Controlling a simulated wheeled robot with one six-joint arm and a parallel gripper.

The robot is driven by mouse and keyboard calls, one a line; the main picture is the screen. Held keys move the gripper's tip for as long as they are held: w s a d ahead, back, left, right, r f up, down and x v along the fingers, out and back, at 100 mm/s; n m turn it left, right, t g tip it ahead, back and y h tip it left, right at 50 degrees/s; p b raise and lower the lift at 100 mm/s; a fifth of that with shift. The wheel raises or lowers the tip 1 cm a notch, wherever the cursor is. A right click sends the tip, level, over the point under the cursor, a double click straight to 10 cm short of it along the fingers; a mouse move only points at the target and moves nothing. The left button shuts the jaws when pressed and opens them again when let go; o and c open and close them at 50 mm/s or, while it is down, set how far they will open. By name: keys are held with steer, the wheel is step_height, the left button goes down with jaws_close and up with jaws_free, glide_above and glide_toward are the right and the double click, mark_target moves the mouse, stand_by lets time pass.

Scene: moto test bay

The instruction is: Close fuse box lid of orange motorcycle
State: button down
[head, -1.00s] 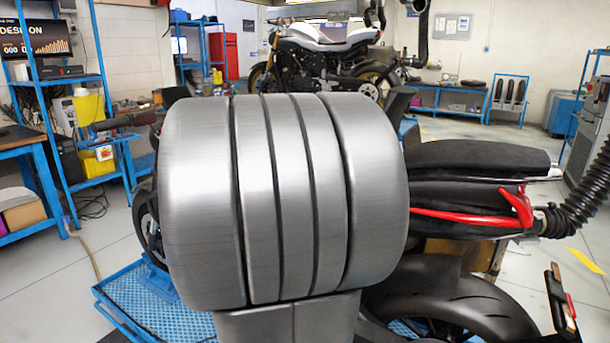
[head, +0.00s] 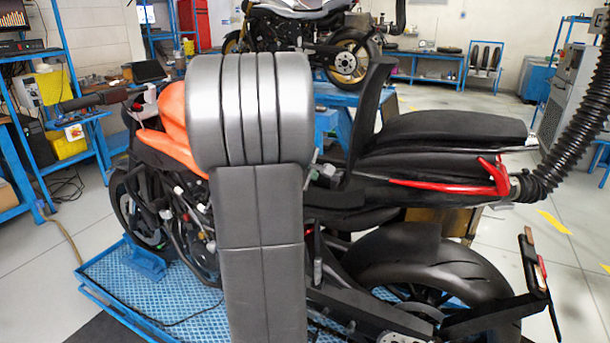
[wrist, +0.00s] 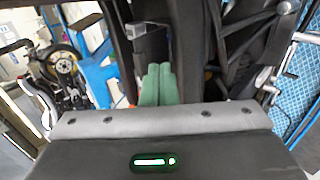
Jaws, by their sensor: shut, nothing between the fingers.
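The orange motorcycle (head: 180,122) stands across the head view, its tank partly hidden behind my arm. A black panel (head: 372,118) stands upright and tilted just ahead of the seat; it looks like the raised fuse box lid. Small green and grey parts (head: 325,172) show low beside its base, too small to tell apart. In the wrist view my gripper (wrist: 160,72) has its green fingers together, shut and empty. A dark box-like part (wrist: 150,42) lies just beyond the fingertips, and a dark panel (wrist: 192,50) is close on their right. I cannot tell whether the fingers touch either.
The motorcycle stands on a blue textured platform (head: 190,305). A ribbed black hose (head: 570,110) hangs at the right, by the tail. A second motorcycle (head: 300,40) stands behind on a blue stand. Blue shelves (head: 40,100) are at left. Floor at far right is mostly clear.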

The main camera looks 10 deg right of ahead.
steer(key=shift+w+d+r, duration=0.1)
steer(key=shift+w+d, duration=0.25)
steer(key=shift+w, duration=0.15)
steer(key=shift+r+p, duration=0.2)
steer(key=shift+p, duration=0.35)
steer(key=shift+w+d+g+p, duration=0.15)
steer(key=shift+g+p, duration=0.15)
steer(key=shift+p, duration=0.45)
